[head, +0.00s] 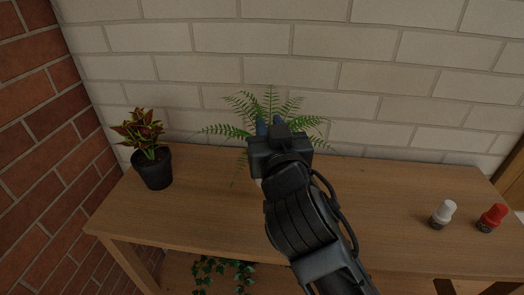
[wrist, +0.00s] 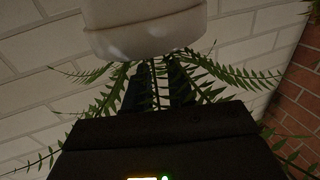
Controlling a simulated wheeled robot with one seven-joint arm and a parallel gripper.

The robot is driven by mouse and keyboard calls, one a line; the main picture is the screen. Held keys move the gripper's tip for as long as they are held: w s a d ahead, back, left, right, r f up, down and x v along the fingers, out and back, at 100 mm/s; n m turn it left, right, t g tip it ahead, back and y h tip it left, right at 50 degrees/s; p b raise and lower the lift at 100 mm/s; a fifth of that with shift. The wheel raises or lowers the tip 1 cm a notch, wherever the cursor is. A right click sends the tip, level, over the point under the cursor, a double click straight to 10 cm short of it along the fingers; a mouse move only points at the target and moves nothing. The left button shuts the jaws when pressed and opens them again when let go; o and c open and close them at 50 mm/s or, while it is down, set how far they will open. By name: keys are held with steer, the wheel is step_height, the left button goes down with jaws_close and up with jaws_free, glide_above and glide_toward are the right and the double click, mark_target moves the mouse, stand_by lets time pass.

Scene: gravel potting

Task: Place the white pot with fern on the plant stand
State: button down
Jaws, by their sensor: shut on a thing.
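The fern (head: 270,104) spreads its green fronds behind and around my gripper (head: 269,125) in the head view, above the back of the wooden plant stand (head: 370,200). Its white pot is almost wholly hidden there by my gripper and arm. In the wrist view, the white pot (wrist: 145,28) fills the top, with fronds (wrist: 205,85) on both sides of my gripper (wrist: 158,75). The dark fingers reach to the pot's edge and are shut on the pot with fern. I cannot tell whether the pot touches the stand's top.
A dark pot with a red-green plant (head: 152,165) stands at the left end of the top. A white-capped shaker (head: 443,213) and a red-capped one (head: 492,217) stand at the right. Ivy (head: 222,273) shows on a lower level. A pale brick wall (head: 400,75) closes the back.

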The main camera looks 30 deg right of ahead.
steer(key=shift+w+a+f, duration=0.4)
steer(key=shift+a+f, duration=0.05)
steer(key=shift+a, duration=0.3)
steer(key=shift+f, duration=2.15)
steer(key=c, duration=1)
jaws_free()
steer(key=shift+o, duration=0.2)
